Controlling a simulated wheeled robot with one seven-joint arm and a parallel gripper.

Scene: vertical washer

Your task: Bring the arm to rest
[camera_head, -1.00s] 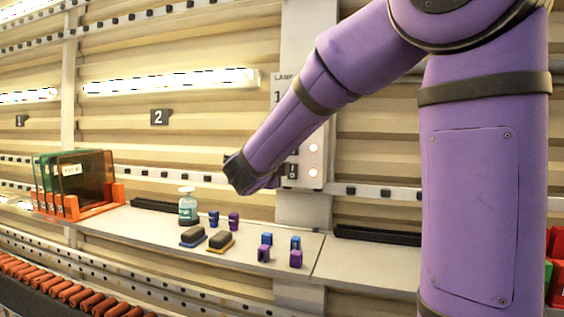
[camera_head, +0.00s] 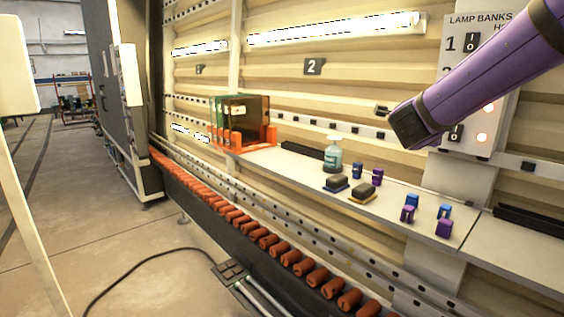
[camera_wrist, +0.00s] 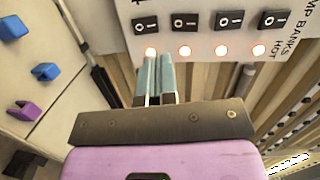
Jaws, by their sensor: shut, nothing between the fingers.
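My purple arm (camera_head: 490,75) reaches in from the upper right in the head view. My gripper (camera_head: 381,109) is at its left end, in front of the ribbed wall and left of the lamp switch panel. In the wrist view my gripper (camera_wrist: 156,60) has its two pale blue-grey fingers side by side, shut and empty. The panel has several black rocker switches and glowing lights.
A shelf (camera_head: 415,192) below my arm holds a bottle (camera_head: 333,156), dark sponge-like blocks (camera_head: 336,182) and small blue and purple pieces (camera_head: 444,228). An orange rack (camera_head: 238,138) holds dark panels. A roller conveyor (camera_head: 270,240) runs in front. Open floor (camera_head: 130,230) lies at left.

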